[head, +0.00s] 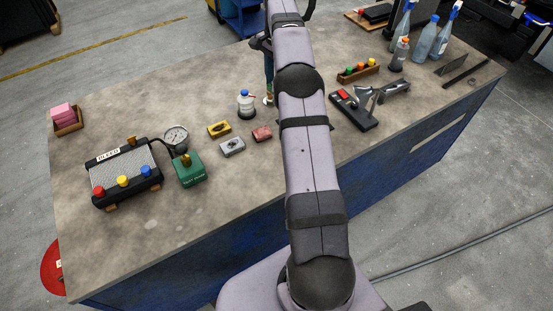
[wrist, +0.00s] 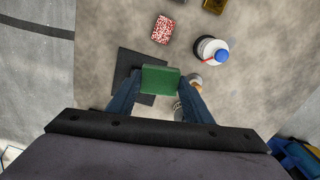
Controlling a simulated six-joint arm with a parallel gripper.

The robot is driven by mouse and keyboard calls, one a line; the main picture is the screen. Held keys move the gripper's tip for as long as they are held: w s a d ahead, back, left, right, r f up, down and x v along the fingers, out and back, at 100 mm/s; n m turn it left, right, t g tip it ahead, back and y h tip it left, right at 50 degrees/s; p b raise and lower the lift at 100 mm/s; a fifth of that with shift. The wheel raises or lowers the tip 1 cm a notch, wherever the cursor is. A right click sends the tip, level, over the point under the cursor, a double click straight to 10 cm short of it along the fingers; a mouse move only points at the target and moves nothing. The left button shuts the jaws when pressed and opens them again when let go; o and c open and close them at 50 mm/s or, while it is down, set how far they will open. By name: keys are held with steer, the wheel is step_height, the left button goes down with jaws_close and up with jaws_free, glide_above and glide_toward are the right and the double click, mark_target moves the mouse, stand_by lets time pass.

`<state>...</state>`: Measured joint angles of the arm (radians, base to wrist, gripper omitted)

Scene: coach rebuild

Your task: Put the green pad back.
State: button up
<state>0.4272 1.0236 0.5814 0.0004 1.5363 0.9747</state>
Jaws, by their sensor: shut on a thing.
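The green pad (wrist: 160,79) is a small green block. It sits between the two blue fingers of my gripper (wrist: 160,92) in the wrist view, and the gripper is shut on it. A dark flat square (wrist: 128,62) shows on the bench beneath and beyond the pad. I cannot tell whether the pad touches it. In the head view my arm hides most of the gripper and pad. A red pad (head: 262,133), a grey pad (head: 232,147) and a yellow pad (head: 219,129) lie on the bench left of my arm.
A blue-capped bottle (wrist: 212,50) stands close to the right of the gripper, with a small round object (wrist: 195,79) by the right finger. A green box (head: 190,169), gauge (head: 176,136) and bleed box (head: 123,172) stand left. The front-left bench is clear.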

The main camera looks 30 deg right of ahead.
steer(key=shift+s+a+b, duration=0.4)
steer(key=shift+a+b, duration=0.2)
steer(key=shift+a, duration=0.05)
steer(key=s+a+b, duration=0.2)
steer(key=s+a, duration=0.2)
steer(key=s, duration=0.1)
steer(key=m, duration=0.1)
glide_above(276, 156)
step_height(276, 156, down, 5)
steer(key=shift+f+m, duration=0.2)
steer(key=shift+m, duration=0.3)
steer(key=shift+f+p, duration=1.65)
steer(key=shift+f, duration=3.3)
steer(key=shift+f, duration=0.2)
steer(key=o, duration=1)
